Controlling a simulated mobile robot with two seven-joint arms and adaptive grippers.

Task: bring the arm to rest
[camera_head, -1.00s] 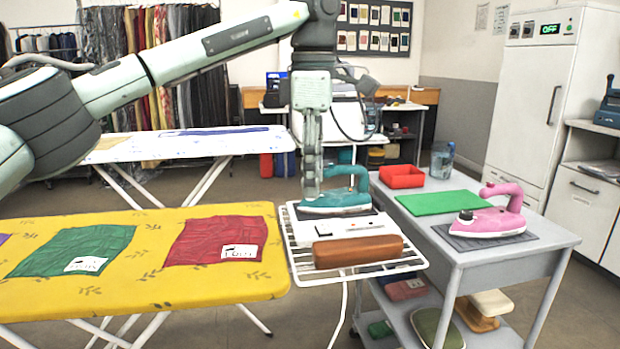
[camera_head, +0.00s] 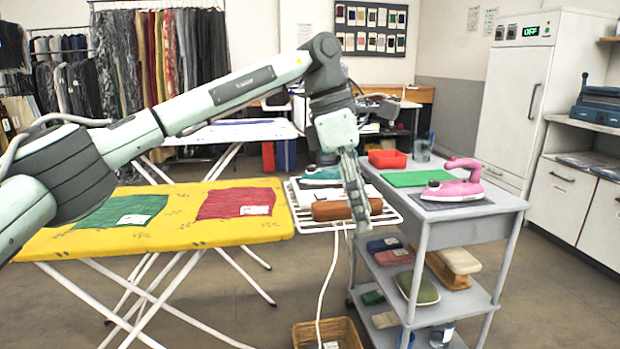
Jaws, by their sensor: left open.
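My left arm comes in from the left and reaches across the yellow ironing board. Its gripper (camera_head: 358,206) points down in front of the white wire rack (camera_head: 301,212) at the board's right end. The gripper is open, and nothing shows between its fingers. My right gripper is not in view.
The yellow board (camera_head: 180,226) carries a green cloth (camera_head: 112,211) and a red cloth (camera_head: 232,203). A wicker basket (camera_head: 305,335) stands on the floor below.

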